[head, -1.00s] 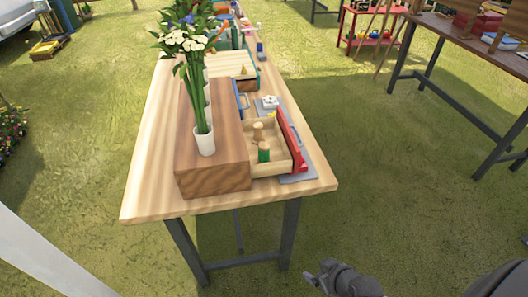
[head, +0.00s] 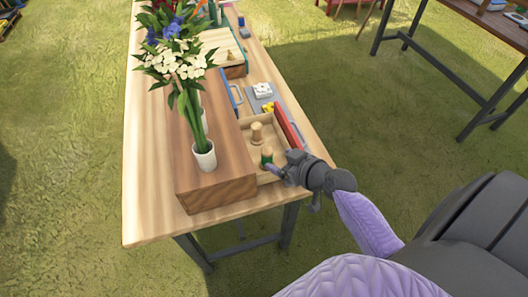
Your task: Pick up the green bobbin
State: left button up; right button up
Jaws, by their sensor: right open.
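The green bobbin (head: 267,156) stands in the open wooden drawer (head: 272,131), near its front end. It is a small green cylinder with a wooden top, and its lower part is partly hidden by my right gripper. My right gripper (head: 278,172) is open, beside the bobbin at the drawer's near right corner. I cannot tell whether its fingers touch the bobbin. A plain wooden bobbin (head: 257,132) stands just behind the green one. My left gripper is not in view.
A wooden block (head: 222,188) bearing white vases (head: 204,157) with flowers stands left of the drawer. Grey trays lie behind. Another table (head: 486,28) stands at the far right, with grass between.

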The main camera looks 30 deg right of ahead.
aim_at(267, 153)
jog(key=b+x, duration=0.2)
jog(key=x, duration=0.4)
jog(key=shift+w+f, duration=0.1)
jog(key=shift+f, duration=0.05)
jog(key=shift+w, duration=0.15)
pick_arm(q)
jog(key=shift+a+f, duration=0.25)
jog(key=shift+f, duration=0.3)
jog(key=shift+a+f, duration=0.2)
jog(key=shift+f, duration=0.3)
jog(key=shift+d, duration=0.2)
pick_arm(e)
grip_shut()
